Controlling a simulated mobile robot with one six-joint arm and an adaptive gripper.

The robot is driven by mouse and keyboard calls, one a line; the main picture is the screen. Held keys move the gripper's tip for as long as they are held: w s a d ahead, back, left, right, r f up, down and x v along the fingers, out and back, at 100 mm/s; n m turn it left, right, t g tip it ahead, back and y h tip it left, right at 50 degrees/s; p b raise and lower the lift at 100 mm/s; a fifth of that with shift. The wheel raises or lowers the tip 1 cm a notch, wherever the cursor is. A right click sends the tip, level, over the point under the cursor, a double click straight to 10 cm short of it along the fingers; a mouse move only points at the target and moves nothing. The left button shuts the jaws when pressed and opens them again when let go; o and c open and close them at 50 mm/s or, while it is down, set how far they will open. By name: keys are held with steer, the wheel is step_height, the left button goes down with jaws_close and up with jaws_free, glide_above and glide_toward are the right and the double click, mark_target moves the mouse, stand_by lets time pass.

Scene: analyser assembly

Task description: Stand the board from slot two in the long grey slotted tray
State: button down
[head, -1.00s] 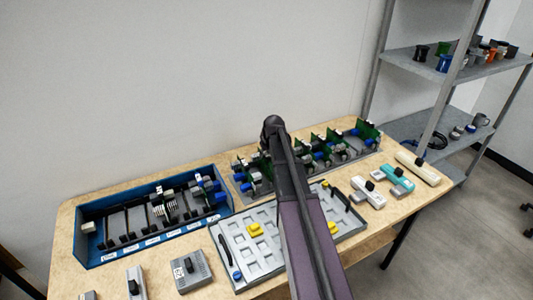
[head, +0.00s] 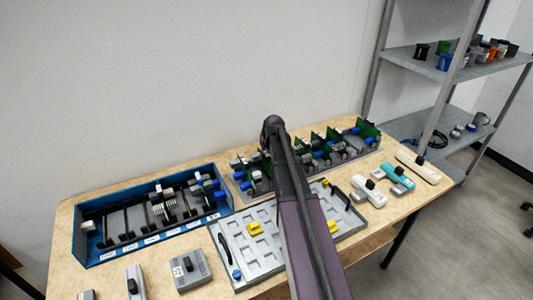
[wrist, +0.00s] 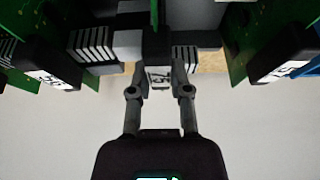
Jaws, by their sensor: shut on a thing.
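The long grey slotted tray (head: 347,163) stands at the back of the table in the head view, with several green boards upright in it. My arm hides part of this tray and the gripper's tips there. In the wrist view my gripper (wrist: 160,78) is shut on the labelled handle of a board (wrist: 155,14), seen nearly edge-on. Neighbouring boards stand apart on its left (wrist: 95,12) and right (wrist: 248,45), with black handles at about the same height. I cannot tell whether the held board's lower edge sits in a slot.
A blue slotted bin (head: 88,250) with labels along its front stands at the left. A light grey tray (head: 262,262) with yellow pieces lies under my arm. Several small devices lie along the front and right table edges. A metal shelf (head: 425,60) stands at the right.

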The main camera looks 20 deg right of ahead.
steer(key=shift+c, duration=2.4)
jaws_free()
steer(key=shift+o, duration=0.6)
steer(key=shift+r+p, duration=2.05)
step_height(320, 180, up, 7)
steer(key=p, duration=0.7)
steer(key=shift+f, duration=0.1)
stand_by(0.5)
